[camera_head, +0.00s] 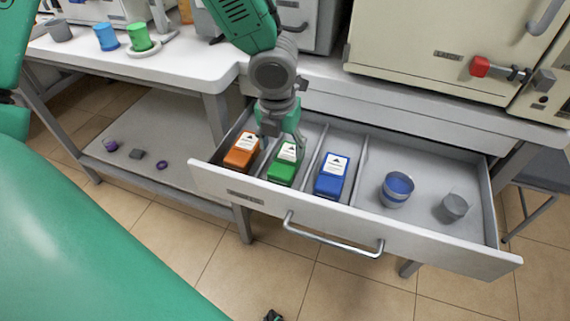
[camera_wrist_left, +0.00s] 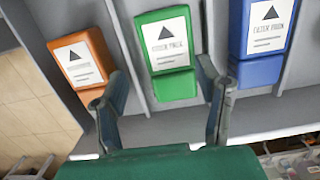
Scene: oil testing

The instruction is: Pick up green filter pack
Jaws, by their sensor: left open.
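The green filter pack (camera_head: 283,169) lies in a compartment of the open drawer in the head view, between an orange pack (camera_head: 242,150) and a blue pack (camera_head: 331,176). My left gripper (camera_head: 280,138) is above the green pack. In the left wrist view the green filter pack (camera_wrist_left: 173,84) has a white label with a black triangle. My left gripper (camera_wrist_left: 160,95) is open there, one finger on each side of the green pack's near end, with nothing held. Whether the fingers touch the pack cannot be told. My right gripper does not show.
Thin dividers (camera_head: 312,150) separate the drawer (camera_head: 440,245) compartments. A blue-banded cup (camera_head: 397,188) and a grey cup (camera_head: 454,207) stand in its right part. The orange pack (camera_wrist_left: 82,70) and blue pack (camera_wrist_left: 262,45) flank closely. A white table (camera_head: 185,65) adjoins at left.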

